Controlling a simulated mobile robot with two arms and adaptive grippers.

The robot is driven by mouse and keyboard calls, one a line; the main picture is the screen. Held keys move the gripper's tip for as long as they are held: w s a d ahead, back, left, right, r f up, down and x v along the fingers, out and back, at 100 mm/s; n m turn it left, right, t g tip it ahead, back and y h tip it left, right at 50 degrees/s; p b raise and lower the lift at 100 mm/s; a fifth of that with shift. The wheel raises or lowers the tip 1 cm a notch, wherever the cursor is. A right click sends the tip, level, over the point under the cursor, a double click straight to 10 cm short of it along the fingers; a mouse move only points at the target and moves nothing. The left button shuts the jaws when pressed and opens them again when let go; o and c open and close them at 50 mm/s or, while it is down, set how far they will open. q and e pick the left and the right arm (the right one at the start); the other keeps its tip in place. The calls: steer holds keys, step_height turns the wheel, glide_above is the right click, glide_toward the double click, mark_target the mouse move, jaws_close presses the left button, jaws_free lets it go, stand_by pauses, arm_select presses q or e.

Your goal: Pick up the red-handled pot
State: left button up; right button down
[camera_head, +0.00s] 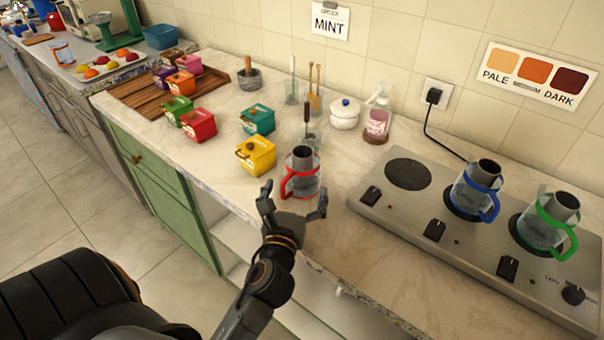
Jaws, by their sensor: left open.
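The red-handled pot (305,177) stands upright on the counter, left of the stove. It is a clear glass pot with a red handle on its left side and a dark inner cylinder at the top. My left gripper (292,199) is open at the counter's front edge, just in front of the pot. Its two fingers spread to the left and right of the pot's lower front. I cannot tell whether they touch it. My right gripper is not in view.
A stove (470,245) on the right holds a blue-handled pot (474,190) and a green-handled pot (546,223). A yellow box (257,156) stands close left of the red-handled pot.

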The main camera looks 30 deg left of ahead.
mark_target(299, 182)
arm_select(q)
steer(key=x, duration=0.5)
steer(key=shift+d+f, duration=0.1)
steer(key=shift+f, duration=0.2)
steer(key=c, duration=1.3)
steer(key=shift+r, duration=0.1)
steer(key=shift+c, duration=0.7)
steer(key=shift+r+p, duration=0.1)
steer(key=shift+p, duration=0.2)
